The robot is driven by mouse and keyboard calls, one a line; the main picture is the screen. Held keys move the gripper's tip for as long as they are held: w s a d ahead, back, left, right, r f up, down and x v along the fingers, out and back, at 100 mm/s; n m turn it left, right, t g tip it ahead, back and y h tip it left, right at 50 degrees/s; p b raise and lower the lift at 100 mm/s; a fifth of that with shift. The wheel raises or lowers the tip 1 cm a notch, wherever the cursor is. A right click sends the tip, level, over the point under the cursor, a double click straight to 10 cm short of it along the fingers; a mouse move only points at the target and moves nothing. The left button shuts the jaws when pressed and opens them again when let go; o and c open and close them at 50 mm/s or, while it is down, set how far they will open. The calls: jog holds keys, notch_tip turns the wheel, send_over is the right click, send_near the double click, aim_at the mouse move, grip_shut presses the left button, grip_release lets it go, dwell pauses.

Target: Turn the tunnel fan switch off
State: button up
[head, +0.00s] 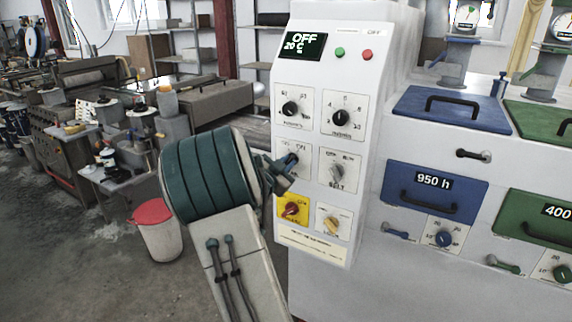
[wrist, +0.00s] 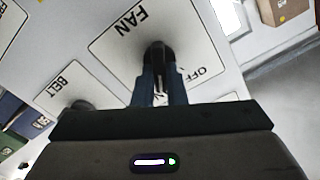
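The fan switch (wrist: 158,54) is a black knob on a white plate marked FAN in the wrist view. An OFF mark shows beside it, partly covered by my fingers. My gripper (wrist: 162,88) has its two dark blue fingers close together, one on each side of the knob, and looks shut on it. In the head view my gripper (head: 281,172) reaches the control panel (head: 345,90) from the left and partly covers the fan switch plate (head: 303,150). I cannot tell clearly which way the knob points. The panel display (head: 304,46) reads OFF and 20 C.
The belt switch (head: 336,171) is right of the fan switch. A red knob on a yellow plate (head: 292,209) and a yellowish knob (head: 331,224) are below; two dials are above. Blue (head: 435,190) and green (head: 540,228) drawers stand right. A red-lidded bin (head: 158,238) stands left.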

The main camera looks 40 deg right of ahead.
jog(key=shift+a, duration=0.1)
grip_shut()
jog(key=shift+r+n+p, duration=0.1)
jog(key=shift+n+p, duration=0.8)
jog(key=shift+n, duration=0.1)
jog(key=n+p, duration=0.2)
jog(key=n, duration=0.1)
jog(key=shift+r+n+p, duration=0.1)
jog(key=shift+n+p, duration=0.2)
jog(key=shift+p, duration=0.05)
jog(key=shift+w+f+n+p, duration=0.1)
jog(key=shift+f+n+p, duration=0.05)
jog(key=shift+n+p, duration=1.15)
jog(key=shift+w+f+n+p, duration=0.1)
jog(key=shift+n+p, duration=0.7)
jog(key=shift+n, duration=1)
